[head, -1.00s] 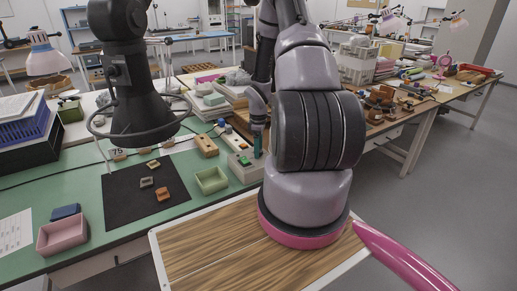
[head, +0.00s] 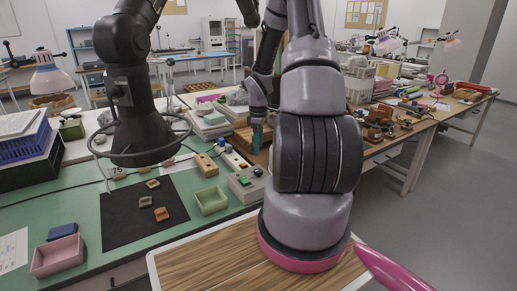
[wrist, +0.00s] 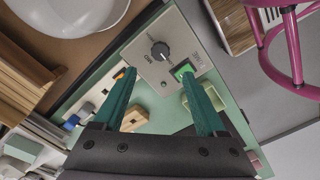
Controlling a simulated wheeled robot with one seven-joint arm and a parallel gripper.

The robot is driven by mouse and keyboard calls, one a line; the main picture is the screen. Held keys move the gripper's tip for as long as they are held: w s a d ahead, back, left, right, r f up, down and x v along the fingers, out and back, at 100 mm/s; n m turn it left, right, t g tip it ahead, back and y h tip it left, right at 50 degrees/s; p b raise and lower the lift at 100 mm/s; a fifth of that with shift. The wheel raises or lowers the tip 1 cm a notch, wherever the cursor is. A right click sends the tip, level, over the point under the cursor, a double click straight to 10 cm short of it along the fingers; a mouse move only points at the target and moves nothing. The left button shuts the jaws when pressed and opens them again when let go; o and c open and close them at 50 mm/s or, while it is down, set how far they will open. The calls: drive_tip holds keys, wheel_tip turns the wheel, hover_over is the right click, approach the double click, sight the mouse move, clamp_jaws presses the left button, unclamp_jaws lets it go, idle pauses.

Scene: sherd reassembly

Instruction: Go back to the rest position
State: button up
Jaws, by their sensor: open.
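My gripper (head: 257,137) is open, with teal fingers and nothing between them. In the head view it hangs behind and above the grey control box (head: 240,190) at the bench's right end. In the wrist view the spread fingers (wrist: 158,74) show over that box, which has a black knob (wrist: 160,51) and a green button (wrist: 183,71). Three small sherds lie apart on the black mat (head: 120,225): an olive one (head: 152,183), a grey-brown one (head: 145,202) and an orange-brown one (head: 162,214).
A green tray (head: 211,201) stands right of the mat. A pink tray (head: 58,258) and a dark blue block (head: 62,231) are at left. A wooden block with holes (head: 206,164) lies behind. A black lamp with a ring (head: 140,140) overhangs the mat.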

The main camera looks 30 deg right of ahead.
idle(0.3)
drive_tip(key=s+a+r+m+t+h, duration=0.1)
drive_tip(key=s+a+r+m+t, duration=0.3)
drive_tip(key=r, duration=0.8)
drive_tip(key=s+a+r+m+g, duration=0.1)
drive_tip(key=a+r+m, duration=0.3)
drive_tip(key=r, duration=0.8)
drive_tip(key=s+a+r+m+t+y, duration=0.1)
drive_tip(key=s+a+r+m+t, duration=0.1)
drive_tip(key=s+a+r, duration=0.4)
drive_tip(key=s+a+r+m+t+y, duration=0.2)
drive_tip(key=s+a+r, duration=0.4)
drive_tip(key=s, duration=0.4)
drive_tip(key=shift+s+a+r+m, duration=0.3)
drive_tip(key=shift+r+m, duration=0.45)
drive_tip(key=shift+m, duration=0.15)
